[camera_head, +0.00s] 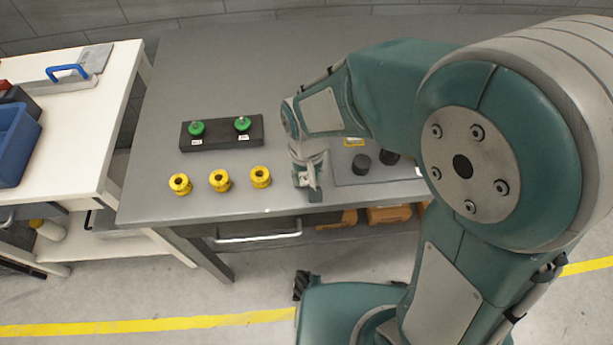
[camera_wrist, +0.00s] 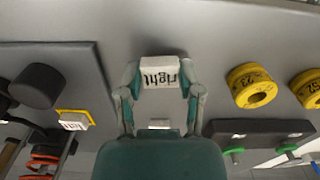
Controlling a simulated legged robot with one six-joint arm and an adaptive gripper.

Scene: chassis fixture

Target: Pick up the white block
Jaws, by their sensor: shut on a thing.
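The white block (camera_wrist: 159,73) carries the dark word "right", which shows upside down in the wrist view. My gripper (camera_wrist: 160,80) is shut on it, with one finger against each side. In the head view my gripper (camera_head: 308,187) points down near the table's front edge, between the yellow rings and the dark plate. The block is largely hidden by the fingers there, and I cannot tell whether it touches the table.
Several yellow rings (camera_head: 220,180) stand to the left. Behind them is a dark bar (camera_head: 222,143) with two green knobs. A dark plate (camera_head: 350,176) with black cylinders (camera_head: 361,162) lies on the right. The grey table (camera_head: 240,75) is clear at the back.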

